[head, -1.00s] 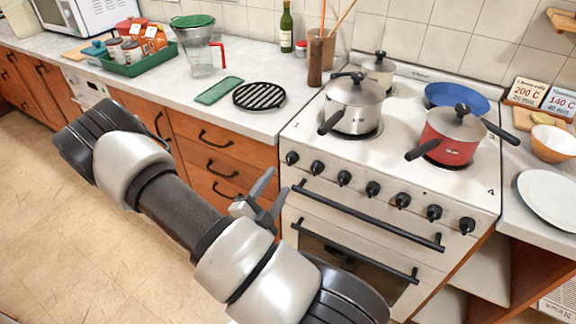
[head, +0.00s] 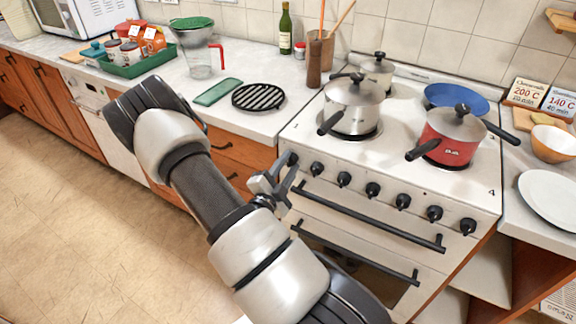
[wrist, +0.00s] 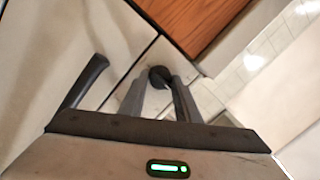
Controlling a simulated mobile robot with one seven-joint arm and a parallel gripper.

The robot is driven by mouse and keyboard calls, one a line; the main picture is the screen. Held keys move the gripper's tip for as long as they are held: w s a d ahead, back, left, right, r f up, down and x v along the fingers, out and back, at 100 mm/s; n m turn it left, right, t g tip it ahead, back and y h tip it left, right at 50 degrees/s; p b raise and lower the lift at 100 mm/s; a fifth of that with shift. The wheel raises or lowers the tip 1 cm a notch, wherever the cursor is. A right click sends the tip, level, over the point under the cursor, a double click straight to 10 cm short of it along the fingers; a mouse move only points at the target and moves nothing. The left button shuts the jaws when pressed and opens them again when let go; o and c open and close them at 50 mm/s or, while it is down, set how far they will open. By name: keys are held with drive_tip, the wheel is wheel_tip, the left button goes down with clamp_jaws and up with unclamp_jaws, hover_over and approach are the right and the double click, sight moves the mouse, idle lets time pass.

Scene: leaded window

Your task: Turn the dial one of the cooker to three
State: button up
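Dial one of the cooker (head: 292,158) is the black knob at the far left of the row on the white front panel, below the "1" mark. My gripper (head: 284,170) is at this dial in the head view. In the wrist view the dial (wrist: 160,75) shows between the tips of my gripper (wrist: 157,84), one finger on each side. The fingers stand apart with visible gaps, so the gripper is open. I cannot tell whether either finger touches the dial. The dial's pointer marking is too small to read.
The black oven handle (head: 365,215) runs just below the knobs; it also shows in the wrist view (wrist: 82,82). Several other knobs continue rightward. A steel pot (head: 352,108) and a red pot (head: 452,137) stand on the hob. Wooden drawers (head: 236,150) lie left of the cooker.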

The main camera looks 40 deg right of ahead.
drive_tip(key=c, duration=0.5)
drive_tip(key=shift+o, duration=0.2)
